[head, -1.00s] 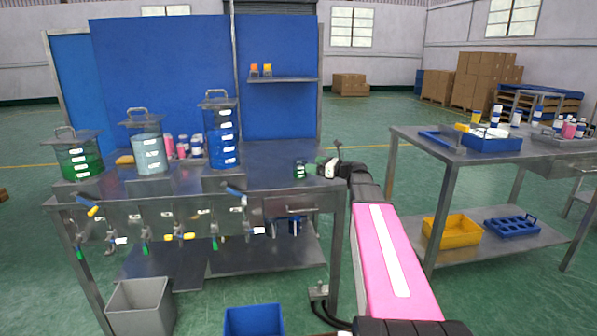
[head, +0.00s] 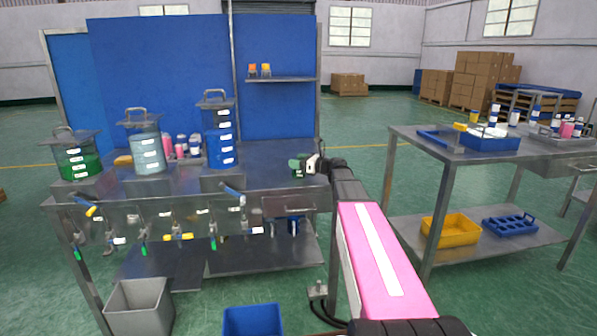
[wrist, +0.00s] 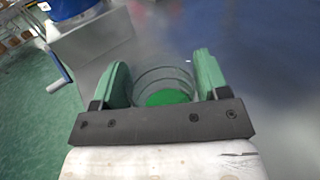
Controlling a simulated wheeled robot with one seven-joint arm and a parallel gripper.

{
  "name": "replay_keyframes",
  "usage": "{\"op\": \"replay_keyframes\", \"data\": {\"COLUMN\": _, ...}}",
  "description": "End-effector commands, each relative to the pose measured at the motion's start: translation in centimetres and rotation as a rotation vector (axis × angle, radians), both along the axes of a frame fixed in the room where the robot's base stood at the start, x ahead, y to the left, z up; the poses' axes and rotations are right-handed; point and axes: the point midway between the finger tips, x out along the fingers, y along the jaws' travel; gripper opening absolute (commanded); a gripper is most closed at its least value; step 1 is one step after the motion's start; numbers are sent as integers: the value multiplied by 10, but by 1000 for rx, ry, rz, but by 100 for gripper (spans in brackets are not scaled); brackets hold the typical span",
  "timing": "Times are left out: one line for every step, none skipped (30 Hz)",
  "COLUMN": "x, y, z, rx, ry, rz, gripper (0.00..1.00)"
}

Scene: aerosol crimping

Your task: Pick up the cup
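The cup (wrist: 165,83) is clear, with a round green area inside it, and stands on the steel bench top in the wrist view. My gripper (wrist: 165,75) has its two green fingers apart, one on each side of the cup. The cup's rim lies close to both fingers; whether they touch it cannot be told. In the head view my gripper (head: 301,164) is low over the bench's right front corner, and its fingers mostly hide the cup.
Green, pale and blue liquid tanks (head: 222,135) stand along the steel bench (head: 270,180), with valves (head: 178,237) on its front. Pink and white bottles (head: 181,146) stand behind. A second table (head: 400,140) is to the right. The bench top behind my gripper is clear.

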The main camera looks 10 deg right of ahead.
Motion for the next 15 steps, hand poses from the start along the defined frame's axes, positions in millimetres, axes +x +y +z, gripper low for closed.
{"op": "replay_keyframes", "data": {"x": 0, "y": 0, "z": 0, "rx": 0, "ry": 0, "rz": 0, "gripper": 51}}
{"op": "replay_keyframes", "data": {"x": 0, "y": 0, "z": 0, "rx": 0, "ry": 0, "rz": 0, "gripper": 42}}
{"op": "replay_keyframes", "data": {"x": 0, "y": 0, "z": 0, "rx": 0, "ry": 0, "rz": 0, "gripper": 39}}
{"op": "replay_keyframes", "data": {"x": 0, "y": 0, "z": 0, "rx": 0, "ry": 0, "rz": 0, "gripper": 39}}
{"op": "replay_keyframes", "data": {"x": 0, "y": 0, "z": 0, "rx": 0, "ry": 0, "rz": 0, "gripper": 39}}
{"op": "replay_keyframes", "data": {"x": 0, "y": 0, "z": 0, "rx": 0, "ry": 0, "rz": 0, "gripper": 39}}
{"op": "replay_keyframes", "data": {"x": 0, "y": 0, "z": 0, "rx": 0, "ry": 0, "rz": 0, "gripper": 39}}
{"op": "replay_keyframes", "data": {"x": 0, "y": 0, "z": 0, "rx": 0, "ry": 0, "rz": 0, "gripper": 39}}
{"op": "replay_keyframes", "data": {"x": 0, "y": 0, "z": 0, "rx": 0, "ry": 0, "rz": 0, "gripper": 39}}
{"op": "replay_keyframes", "data": {"x": 0, "y": 0, "z": 0, "rx": 0, "ry": 0, "rz": 0, "gripper": 39}}
{"op": "replay_keyframes", "data": {"x": 0, "y": 0, "z": 0, "rx": 0, "ry": 0, "rz": 0, "gripper": 39}}
{"op": "replay_keyframes", "data": {"x": 0, "y": 0, "z": 1, "rx": 0, "ry": 0, "rz": 0, "gripper": 39}}
{"op": "replay_keyframes", "data": {"x": 0, "y": 0, "z": 1, "rx": 0, "ry": 0, "rz": 0, "gripper": 39}}
{"op": "replay_keyframes", "data": {"x": 0, "y": 0, "z": 2, "rx": 0, "ry": 0, "rz": 0, "gripper": 39}}
{"op": "replay_keyframes", "data": {"x": 0, "y": 0, "z": 4, "rx": 0, "ry": 0, "rz": 0, "gripper": 39}}
